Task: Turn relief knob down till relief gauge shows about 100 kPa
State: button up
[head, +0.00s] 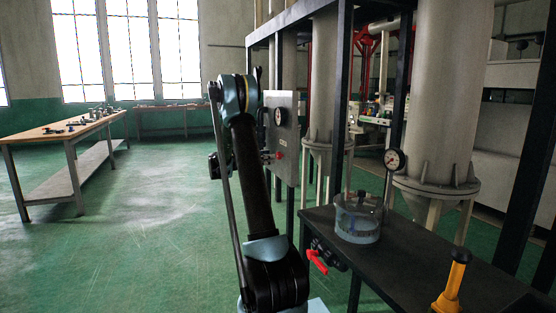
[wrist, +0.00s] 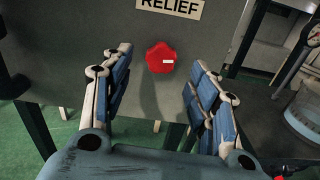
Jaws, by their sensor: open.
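The red relief knob (wrist: 160,58) is on a grey panel (wrist: 90,40), under a RELIEF label (wrist: 169,6) in the wrist view. A small white mark shows on the knob's right side. My gripper (wrist: 161,62) is open, one blue-padded finger on each side of the knob in the picture. No finger visibly touches it; the exact depth gap is unclear. In the head view the panel (head: 291,150) carries a red knob (head: 278,155) and a round gauge (head: 279,117) above it. The gauge reading is too small to tell. My arm hides part of the panel.
A dark bench (head: 420,268) at right holds a clear vessel (head: 358,222) and a yellow-handled tool (head: 453,280). Another gauge (head: 394,160) stands beside a large grey column (head: 445,90). A red lever (head: 317,262) sticks out at the bench's left end. Open green floor (head: 150,220) lies left.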

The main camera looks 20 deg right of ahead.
aim_at(277, 156)
jog(key=shift+d, duration=2.35)
jog(key=c, duration=1.1)
jog(key=shift+w+d, duration=0.1)
jog(key=shift+d, duration=0.25)
jog(key=shift+a, duration=0.35)
